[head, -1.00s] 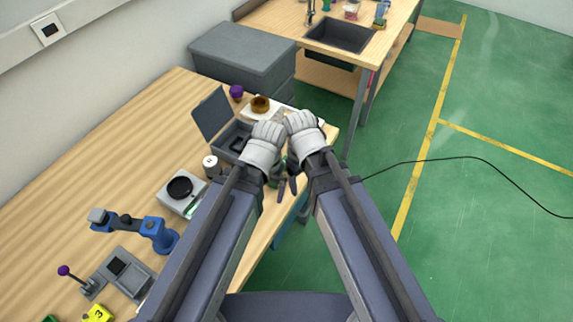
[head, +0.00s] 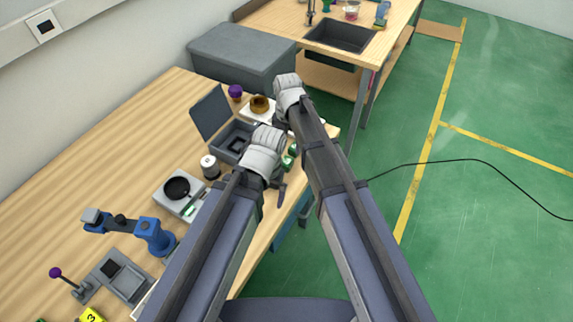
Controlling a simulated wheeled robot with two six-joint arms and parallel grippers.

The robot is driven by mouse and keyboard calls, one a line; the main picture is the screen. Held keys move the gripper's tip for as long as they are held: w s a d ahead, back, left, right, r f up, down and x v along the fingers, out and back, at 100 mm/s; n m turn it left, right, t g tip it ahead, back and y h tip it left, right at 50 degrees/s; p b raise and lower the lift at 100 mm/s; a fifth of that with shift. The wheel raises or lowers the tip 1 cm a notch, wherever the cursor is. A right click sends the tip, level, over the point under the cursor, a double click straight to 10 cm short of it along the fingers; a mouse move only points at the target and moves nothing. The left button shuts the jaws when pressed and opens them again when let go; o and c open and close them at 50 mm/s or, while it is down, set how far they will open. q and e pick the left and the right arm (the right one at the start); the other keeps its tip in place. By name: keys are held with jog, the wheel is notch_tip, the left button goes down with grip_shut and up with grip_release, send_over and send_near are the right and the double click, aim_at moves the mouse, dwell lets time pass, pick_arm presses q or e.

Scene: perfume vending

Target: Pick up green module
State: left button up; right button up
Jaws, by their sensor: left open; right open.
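Small green blocks (head: 288,161), which look like the green module, sit at the table's right edge, between my two grippers. My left gripper (head: 266,152) is just left of them, over the table edge, with a dark finger showing below its pale body. My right gripper (head: 289,95) is farther back, above the far end of the table near a white tray. Both are open. Their fingertips are mostly hidden behind the gripper bodies, and I see nothing held.
A dark open case (head: 226,140) stands left of my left gripper. A white tray (head: 251,114) with a brown ring (head: 259,104), a white can (head: 209,166), a scale (head: 171,203) and a small blue arm (head: 152,235) share the wooden table. Floor on the right is open except for a black cable.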

aim_at(287, 161)
pick_arm(q)
jog(key=shift+f+b, duration=4)
pick_arm(e)
jog(key=shift+s+a+f, duration=0.1)
jog(key=shift+f, duration=3.9)
pick_arm(q)
jog(key=shift+r, duration=0.1)
pick_arm(e)
jog(key=shift+r, duration=0.1)
jog(key=shift+c, duration=0.3)
grip_shut()
